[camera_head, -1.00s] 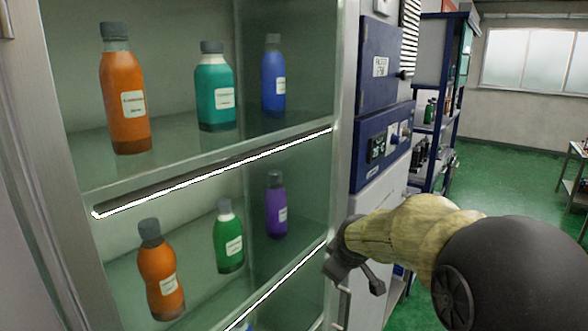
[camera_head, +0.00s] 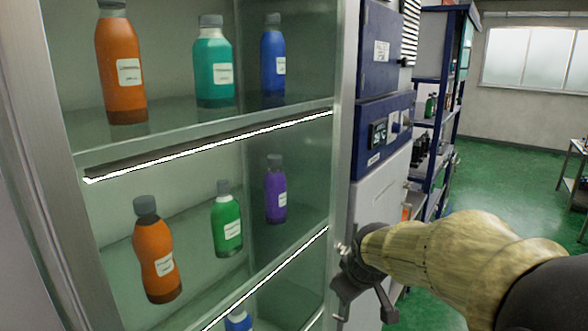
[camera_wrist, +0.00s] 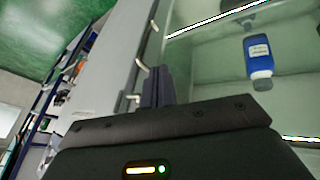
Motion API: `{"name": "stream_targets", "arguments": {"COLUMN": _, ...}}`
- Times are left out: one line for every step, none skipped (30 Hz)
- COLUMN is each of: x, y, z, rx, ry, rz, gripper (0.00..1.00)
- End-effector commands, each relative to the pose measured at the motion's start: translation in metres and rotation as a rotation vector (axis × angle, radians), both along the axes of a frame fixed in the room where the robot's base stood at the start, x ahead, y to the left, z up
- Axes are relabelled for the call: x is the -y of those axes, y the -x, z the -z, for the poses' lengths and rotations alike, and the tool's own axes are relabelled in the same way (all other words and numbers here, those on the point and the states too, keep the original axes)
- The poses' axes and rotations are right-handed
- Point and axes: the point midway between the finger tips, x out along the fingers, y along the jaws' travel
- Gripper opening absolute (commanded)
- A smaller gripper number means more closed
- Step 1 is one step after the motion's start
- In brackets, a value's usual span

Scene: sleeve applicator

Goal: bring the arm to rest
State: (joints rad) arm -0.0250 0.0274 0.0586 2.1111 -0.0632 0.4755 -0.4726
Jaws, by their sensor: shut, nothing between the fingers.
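My arm reaches in from the lower right in the head view. My gripper (camera_head: 345,290) is at its end, in front of the right edge of the glass-fronted cabinet (camera_head: 347,120), by the frame's lower part. In the wrist view, my gripper (camera_wrist: 160,80) shows its two dark fingers together, with nothing held. They point up beside pale hooked handles (camera_wrist: 142,66). I cannot tell whether the fingers touch the cabinet.
The cabinet shelves hold an orange bottle (camera_head: 121,70), a teal bottle (camera_head: 213,72), a green bottle (camera_head: 227,228) and several others. A blue shelf rack (camera_head: 440,110) stands behind. The green floor (camera_head: 500,180) at right is open.

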Motion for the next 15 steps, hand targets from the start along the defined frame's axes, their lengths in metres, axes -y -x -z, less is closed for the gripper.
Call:
{"name": "stream_targets", "arguments": {"x": 0.001, "y": 0.004, "z": 0.009, "rx": -0.011, "ry": -0.009, "rz": 0.017, "gripper": 0.00}}
{"name": "stream_targets", "arguments": {"x": 0.002, "y": 0.007, "z": 0.014, "rx": -0.017, "ry": -0.013, "rz": 0.027, "gripper": 0.00}}
{"name": "stream_targets", "arguments": {"x": 0.003, "y": 0.010, "z": 0.019, "rx": -0.024, "ry": -0.021, "rz": 0.041, "gripper": 0.00}}
{"name": "stream_targets", "arguments": {"x": 0.004, "y": 0.012, "z": 0.023, "rx": -0.031, "ry": -0.026, "rz": 0.052, "gripper": 0.00}}
{"name": "stream_targets", "arguments": {"x": 0.005, "y": 0.015, "z": 0.027, "rx": -0.036, "ry": -0.031, "rz": 0.062, "gripper": 0.00}}
{"name": "stream_targets", "arguments": {"x": 0.005, "y": 0.018, "z": 0.032, "rx": -0.045, "ry": -0.038, "rz": 0.076, "gripper": 0.00}}
{"name": "stream_targets", "arguments": {"x": 0.006, "y": 0.021, "z": 0.036, "rx": -0.051, "ry": -0.043, "rz": 0.088, "gripper": 0.00}}
{"name": "stream_targets", "arguments": {"x": 0.007, "y": 0.023, "z": 0.041, "rx": -0.058, "ry": -0.048, "rz": 0.098, "gripper": 0.00}}
{"name": "stream_targets", "arguments": {"x": 0.008, "y": 0.027, "z": 0.046, "rx": -0.066, "ry": -0.055, "rz": 0.113, "gripper": 0.00}}
{"name": "stream_targets", "arguments": {"x": 0.008, "y": 0.029, "z": 0.050, "rx": -0.071, "ry": -0.060, "rz": 0.124, "gripper": 0.00}}
{"name": "stream_targets", "arguments": {"x": 0.009, "y": 0.032, "z": 0.054, "rx": -0.077, "ry": -0.064, "rz": 0.134, "gripper": 0.00}}
{"name": "stream_targets", "arguments": {"x": 0.010, "y": 0.036, "z": 0.059, "rx": -0.085, "ry": -0.071, "rz": 0.148, "gripper": 0.00}}
{"name": "stream_targets", "arguments": {"x": 0.011, "y": 0.038, "z": 0.063, "rx": -0.090, "ry": -0.076, "rz": 0.159, "gripper": 0.00}}
{"name": "stream_targets", "arguments": {"x": 0.011, "y": 0.041, "z": 0.067, "rx": -0.097, "ry": -0.080, "rz": 0.170, "gripper": 0.00}}
{"name": "stream_targets", "arguments": {"x": 0.012, "y": 0.045, "z": 0.072, "rx": -0.105, "ry": -0.086, "rz": 0.185, "gripper": 0.00}}
